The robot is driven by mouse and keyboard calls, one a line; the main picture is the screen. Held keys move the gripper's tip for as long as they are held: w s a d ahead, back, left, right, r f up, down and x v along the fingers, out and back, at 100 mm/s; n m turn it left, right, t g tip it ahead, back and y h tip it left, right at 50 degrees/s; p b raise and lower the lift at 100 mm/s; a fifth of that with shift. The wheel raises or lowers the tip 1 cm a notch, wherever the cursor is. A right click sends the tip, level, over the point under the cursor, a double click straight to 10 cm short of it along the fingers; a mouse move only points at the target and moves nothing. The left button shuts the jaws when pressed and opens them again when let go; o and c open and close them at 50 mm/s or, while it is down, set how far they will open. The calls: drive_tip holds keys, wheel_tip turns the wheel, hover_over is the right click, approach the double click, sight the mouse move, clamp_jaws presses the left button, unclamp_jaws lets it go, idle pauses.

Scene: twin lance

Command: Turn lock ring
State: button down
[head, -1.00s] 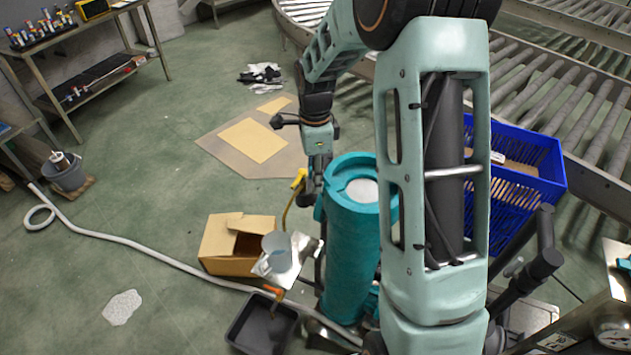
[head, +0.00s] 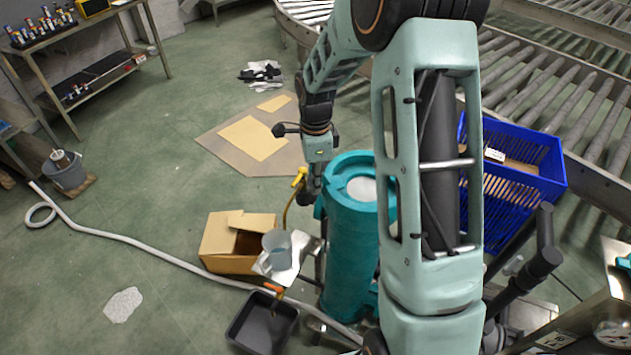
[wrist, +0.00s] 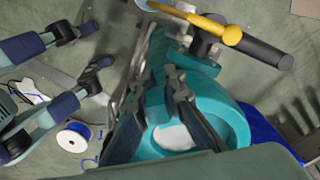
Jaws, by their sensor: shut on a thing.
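A tall teal cylinder (head: 345,270) stands upright, with a teal ring (head: 345,165) around a pale round centre (head: 362,188) on its top. In the wrist view the ring (wrist: 236,122) curves around the white centre (wrist: 172,138). My gripper (head: 308,192) is at the left edge of the ring in the head view. In the wrist view my gripper's dark fingers (wrist: 158,88) lie on either side of a teal part of the ring and are closed on it. The exact contact is partly hidden. A yellow lever (wrist: 215,28) with a black grip is just beyond the fingertips.
A blue crate (head: 540,160) stands right of the cylinder, beside a roller conveyor (head: 560,90).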

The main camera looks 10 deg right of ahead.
drive_tip(key=shift+s+g, duration=0.3)
drive_tip(key=shift+s, duration=0.5)
drive_tip(key=c, duration=2)
unclamp_jaws()
drive_tip(key=shift+r, duration=0.1)
drive_tip(key=r, duration=1.1)
drive_tip(key=shift+w+r, duration=0.3)
drive_tip(key=shift+r, duration=0.1)
